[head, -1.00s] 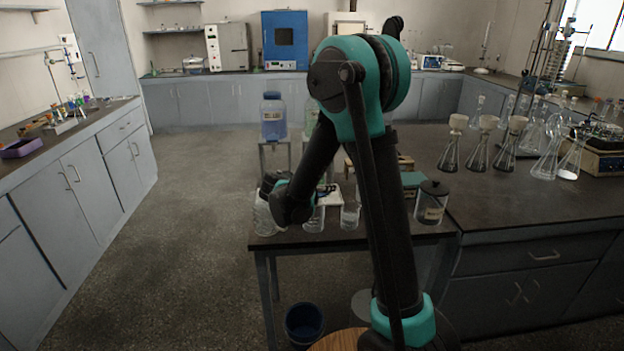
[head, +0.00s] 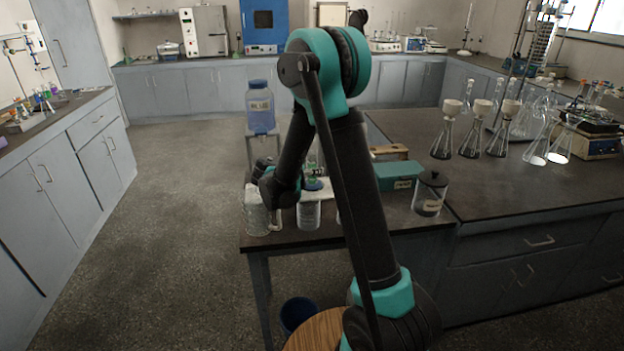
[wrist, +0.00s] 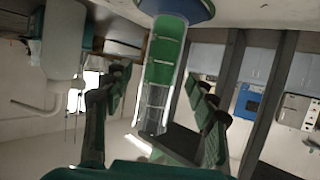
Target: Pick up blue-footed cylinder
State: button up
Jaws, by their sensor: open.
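The blue-footed cylinder is a clear glass tube holding green liquid (wrist: 165,52). Its blue foot (wrist: 185,8) is at the top edge of the wrist view, which looks upside down. In the head view its blue foot (head: 313,185) shows on the small dark table behind a glass beaker, with the rest partly hidden by my arm. My gripper (wrist: 157,80) is open, with one finger on each side of the tube in the wrist view. I cannot tell whether either finger touches the glass.
A glass beaker (head: 309,213) and a glass jug (head: 257,215) stand at the table's front edge. A lidded jar (head: 430,194) and a teal box (head: 398,175) are to the right. A large blue bottle (head: 260,108) stands behind. Open floor (head: 185,210) lies left.

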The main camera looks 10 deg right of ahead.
jog(key=shift+x, duration=1)
jog(key=shift+c, duration=0.6)
grip_shut()
jog(key=shift+r, duration=0.25)
